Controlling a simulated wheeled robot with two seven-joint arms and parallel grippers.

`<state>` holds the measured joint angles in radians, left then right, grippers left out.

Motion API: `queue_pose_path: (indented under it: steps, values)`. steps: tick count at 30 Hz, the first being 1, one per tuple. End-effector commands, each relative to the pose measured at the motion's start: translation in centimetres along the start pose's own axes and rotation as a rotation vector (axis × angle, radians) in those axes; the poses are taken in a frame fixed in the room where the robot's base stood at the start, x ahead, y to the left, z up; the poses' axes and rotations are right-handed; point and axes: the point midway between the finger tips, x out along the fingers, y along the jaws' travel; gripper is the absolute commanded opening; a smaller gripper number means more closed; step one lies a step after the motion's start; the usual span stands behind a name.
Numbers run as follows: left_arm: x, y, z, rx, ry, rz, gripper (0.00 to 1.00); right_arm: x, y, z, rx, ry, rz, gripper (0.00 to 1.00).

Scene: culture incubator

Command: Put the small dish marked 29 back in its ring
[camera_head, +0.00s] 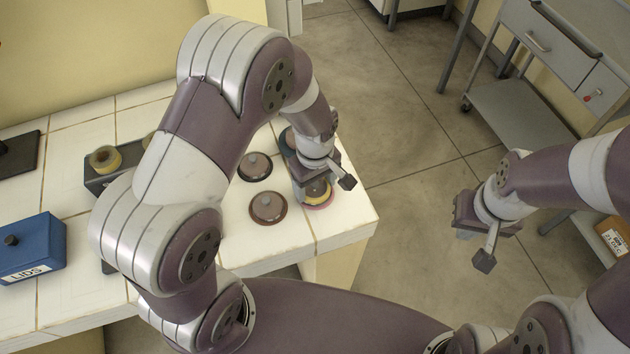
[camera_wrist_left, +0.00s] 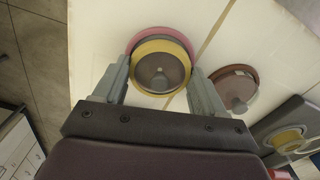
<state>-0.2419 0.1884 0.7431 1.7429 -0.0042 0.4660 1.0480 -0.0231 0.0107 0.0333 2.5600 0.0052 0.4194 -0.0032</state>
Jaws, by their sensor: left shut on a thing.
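My left gripper (camera_head: 316,194) is shut on a small round dish with a yellow rim (camera_head: 318,188), near the table's right corner. In the left wrist view the dish (camera_wrist_left: 160,68) sits between the two fingers (camera_wrist_left: 160,90) and has a grey knob on its dark centre. A pink ring (camera_wrist_left: 163,36) shows just beyond and partly under the dish; its edge also shows in the head view (camera_head: 322,205). I cannot tell whether the dish touches the ring or hangs above it. No number is readable. My right gripper (camera_head: 468,215) is off the table at the right; its fingers are unclear.
Two dark round knobbed pieces, one farther (camera_head: 255,166) and one nearer (camera_head: 267,207), lie left of the gripper. A grey holder (camera_head: 100,182) with yellow-rimmed dishes and a blue LIDS box (camera_head: 32,248) stand farther left. The table's right edge is close to my left gripper.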

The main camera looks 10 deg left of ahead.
Motion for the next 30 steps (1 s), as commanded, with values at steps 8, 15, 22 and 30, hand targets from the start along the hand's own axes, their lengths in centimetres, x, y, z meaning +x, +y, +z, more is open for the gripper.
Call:
queue_pose_path:
  steps: [8, 15, 22, 30]
  values:
    - [0.2, 0.0, 0.0, 0.0, 0.0, 0.0, 0.96, 0.1, 0.0, 0.0, 0.0, 0.0, 0.0, 0.0]
    - [-0.3, 0.0, 0.0, 0.0, 0.001, 0.001, 0.96, -0.2, 0.0, 0.0, 0.0, 0.0, 0.0, 0.0]
    - [-5.3, 0.1, -0.1, 0.0, 0.003, 0.006, 0.96, 0.0, 0.0, 0.0, 0.0, 0.0, 0.0, 0.0]
    - [-11.1, 0.1, 0.0, 0.0, 0.001, 0.002, 0.96, 0.1, 0.0, 0.0, 0.0, 0.0, 0.0, 0.0]
